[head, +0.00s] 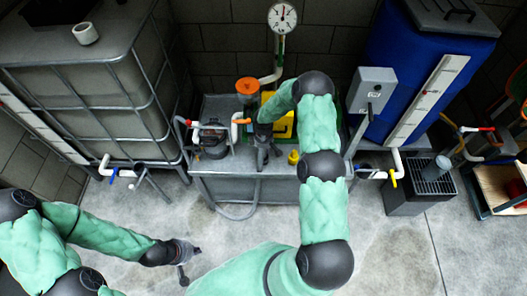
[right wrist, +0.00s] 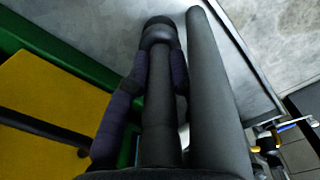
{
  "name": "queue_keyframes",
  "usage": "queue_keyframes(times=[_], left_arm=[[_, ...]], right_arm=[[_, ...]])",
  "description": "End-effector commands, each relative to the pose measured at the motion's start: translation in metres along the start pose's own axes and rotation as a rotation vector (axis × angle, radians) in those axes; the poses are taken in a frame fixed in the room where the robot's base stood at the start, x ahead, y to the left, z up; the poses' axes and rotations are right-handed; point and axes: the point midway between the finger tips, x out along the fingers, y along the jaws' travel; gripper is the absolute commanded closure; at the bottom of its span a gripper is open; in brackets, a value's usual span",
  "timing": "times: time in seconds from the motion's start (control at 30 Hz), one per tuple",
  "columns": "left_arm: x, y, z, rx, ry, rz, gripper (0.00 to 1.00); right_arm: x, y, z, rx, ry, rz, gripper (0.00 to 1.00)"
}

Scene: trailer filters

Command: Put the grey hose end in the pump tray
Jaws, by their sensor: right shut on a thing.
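My right gripper (head: 262,152) is over the front of the grey bench, beside the pump. The right wrist view shows its dark fingers (right wrist: 158,72) closed around a dark grey cylinder, which looks like the grey hose end (right wrist: 160,105). A long grey tube (right wrist: 212,85) runs beside it. In the head view the grey hose (head: 235,216) loops below the bench front. The pump (head: 211,141) stands at the bench's left; I cannot clearly make out its tray. My left gripper (head: 190,264) is open and empty above the floor at lower left.
A yellow and green item (head: 283,124) lies behind the right gripper. An orange-topped container (head: 248,88) is at the back. A caged tank (head: 100,85) stands left and a blue tank (head: 415,70) right. A dark grated box (head: 435,178) stands on the floor at right.

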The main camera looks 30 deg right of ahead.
Motion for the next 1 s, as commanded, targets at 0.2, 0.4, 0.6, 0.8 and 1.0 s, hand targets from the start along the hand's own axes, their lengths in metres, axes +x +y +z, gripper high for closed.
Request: queue_keyframes(times=[0.2,0.4,0.6,0.8,1.0], left_arm=[[0.003,-0.001,0.0,0.0,0.0,0.0,1.0],[0.003,-0.001,0.0,0.0,0.0,0.0,1.0],[-0.001,0.0,0.0,0.0,0.0,0.0,1.0],[-0.009,0.003,0.0,0.0,0.0,0.0,1.0],[-0.02,0.007,0.001,0.0,0.0,0.0,1.0]], right_arm=[[0.003,0.0,0.0,0.0,0.0,-0.001,0.53],[0.003,0.0,0.0,0.0,0.0,-0.001,0.53],[-0.001,0.0,0.0,0.0,0.0,-0.001,0.53],[-0.031,0.0,0.0,0.0,0.001,0.001,0.53],[-0.073,0.001,-0.001,0.0,0.001,0.002,0.53]])
